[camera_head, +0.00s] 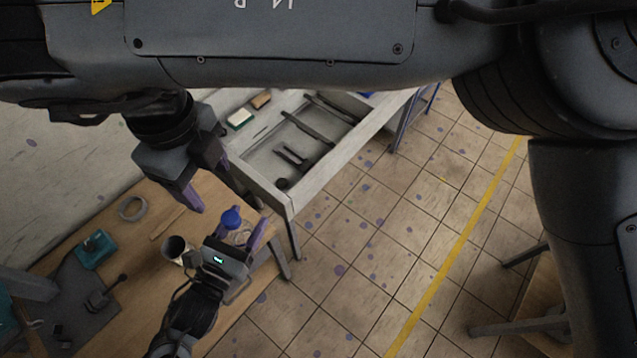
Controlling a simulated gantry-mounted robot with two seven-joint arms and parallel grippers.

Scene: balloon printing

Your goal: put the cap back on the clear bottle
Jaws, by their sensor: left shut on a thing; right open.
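The blue cap (231,217) shows at the upper end of the clear bottle (241,236). I cannot tell whether it is seated on the neck. The bottle is small and partly hidden by my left gripper (238,232), which reaches up from the bottom of the view and is shut on it above the wooden table. My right gripper (226,204) comes down from above, open, with its fingers spread apart just above the cap. It appears clear of the cap.
On the wooden table (135,240) stand a dark-mouthed cup (175,248), a roll of tape (132,208) and a teal device (95,249). A pale workbench (270,181) with a recessed tray adjoins behind.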

